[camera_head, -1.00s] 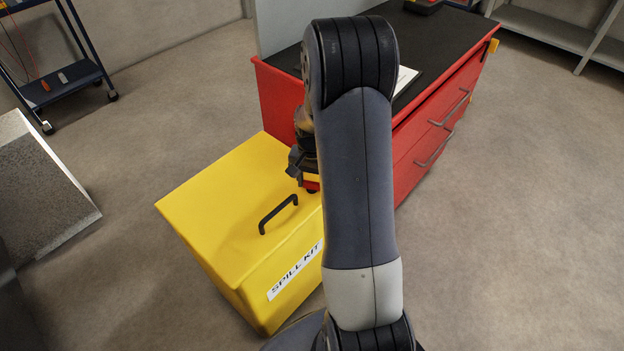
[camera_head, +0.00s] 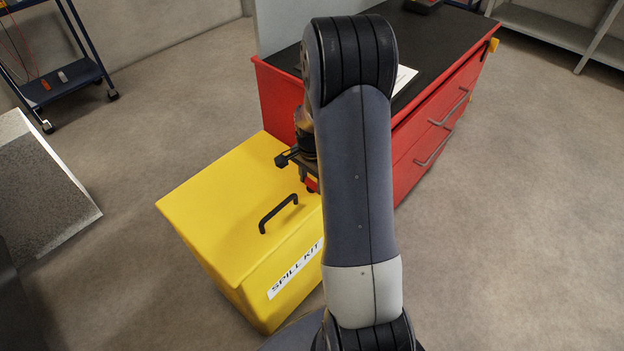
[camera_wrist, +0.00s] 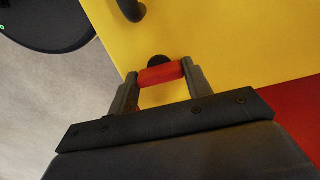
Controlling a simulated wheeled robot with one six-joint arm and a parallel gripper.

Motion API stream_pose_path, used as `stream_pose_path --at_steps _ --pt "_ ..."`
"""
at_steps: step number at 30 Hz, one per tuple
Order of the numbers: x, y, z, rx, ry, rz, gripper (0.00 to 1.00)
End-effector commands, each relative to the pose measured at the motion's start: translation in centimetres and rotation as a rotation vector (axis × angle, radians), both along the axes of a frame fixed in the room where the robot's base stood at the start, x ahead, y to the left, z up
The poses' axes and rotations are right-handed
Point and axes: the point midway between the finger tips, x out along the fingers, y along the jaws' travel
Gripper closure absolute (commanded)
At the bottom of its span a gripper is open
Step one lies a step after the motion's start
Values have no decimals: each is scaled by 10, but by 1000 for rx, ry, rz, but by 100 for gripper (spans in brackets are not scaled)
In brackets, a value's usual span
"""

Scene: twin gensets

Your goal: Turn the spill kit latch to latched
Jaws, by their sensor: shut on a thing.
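The yellow spill kit box (camera_head: 225,205) stands on the floor against the red cabinet, its lid down. A black handle (camera_head: 278,212) is on its lid and a "SPILL KIT" label on its front. In the wrist view, the red latch (camera_wrist: 160,74) lies across between the two fingers of my gripper (camera_wrist: 161,82), with a dark round pivot behind it on the yellow face (camera_wrist: 230,40). The fingers are shut on the latch. In the head view my arm hides most of the gripper and the latch.
The red cabinet (camera_head: 285,100) with a black top and drawer handles stands directly beyond the box. A dark cart (camera_head: 70,80) is at the upper left and a grey block (camera_head: 40,195) at the left. Floor is clear at the right (camera_head: 520,220).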

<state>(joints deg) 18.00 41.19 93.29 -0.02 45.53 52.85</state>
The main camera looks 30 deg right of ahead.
Motion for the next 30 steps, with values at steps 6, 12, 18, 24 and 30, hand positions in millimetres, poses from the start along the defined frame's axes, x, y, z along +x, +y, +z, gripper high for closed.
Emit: stream_pose_path --at_steps 6,12,18,24,30 --pt "0 0 0 0 -1 -4 76" --pt "0 0 0 0 -1 -3 45" --pt "0 0 0 0 -1 -2 31" --pt "0 0 1 0 -1 -2 31" --pt "1 0 22 -1 -3 -1 31"
